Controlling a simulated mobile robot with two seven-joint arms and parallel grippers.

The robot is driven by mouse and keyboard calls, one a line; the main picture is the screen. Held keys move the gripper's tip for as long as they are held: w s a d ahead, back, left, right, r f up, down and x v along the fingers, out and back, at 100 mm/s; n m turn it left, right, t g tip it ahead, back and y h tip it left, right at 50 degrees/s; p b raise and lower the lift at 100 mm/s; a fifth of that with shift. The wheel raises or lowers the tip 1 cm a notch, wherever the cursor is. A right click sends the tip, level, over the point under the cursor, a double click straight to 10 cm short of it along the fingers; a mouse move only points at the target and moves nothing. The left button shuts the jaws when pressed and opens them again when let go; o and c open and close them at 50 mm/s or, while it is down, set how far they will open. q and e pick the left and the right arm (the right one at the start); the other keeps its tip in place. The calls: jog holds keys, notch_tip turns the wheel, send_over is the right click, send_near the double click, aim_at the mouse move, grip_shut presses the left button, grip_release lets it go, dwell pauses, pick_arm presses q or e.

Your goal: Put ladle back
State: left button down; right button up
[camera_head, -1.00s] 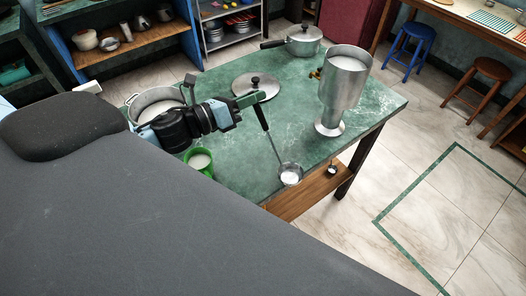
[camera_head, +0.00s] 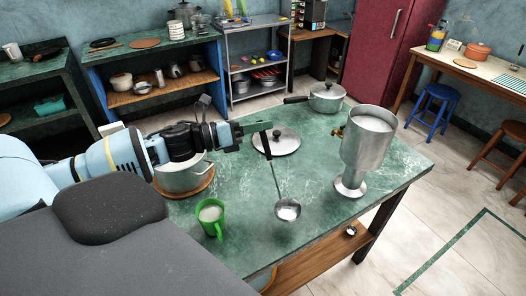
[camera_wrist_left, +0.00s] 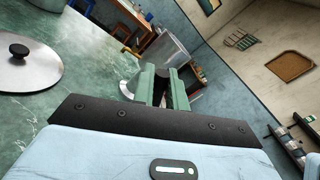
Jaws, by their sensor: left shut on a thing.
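My left gripper (camera_head: 258,128) is shut on the black handle of the ladle (camera_head: 277,182) above the green table. The ladle hangs down at a slight tilt, and its metal bowl (camera_head: 288,210) has something whitish in it. The bowl is to the right of a green mug (camera_head: 211,218) with white contents. In the left wrist view, the green fingers (camera_wrist_left: 162,86) close around a dark piece of the handle; the bowl is hidden there. My right gripper is not in view.
A lid (camera_head: 278,141) lies behind the ladle. A shelf unit (camera_head: 157,78) stands beyond the table.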

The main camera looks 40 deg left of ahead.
pick_arm(q)
jog(key=shift+f, duration=2.4)
jog(key=c, duration=1.4)
grip_release()
jog(key=shift+f, duration=0.15)
jog(key=v, duration=1.2)
jog(key=shift+p, duration=0.3)
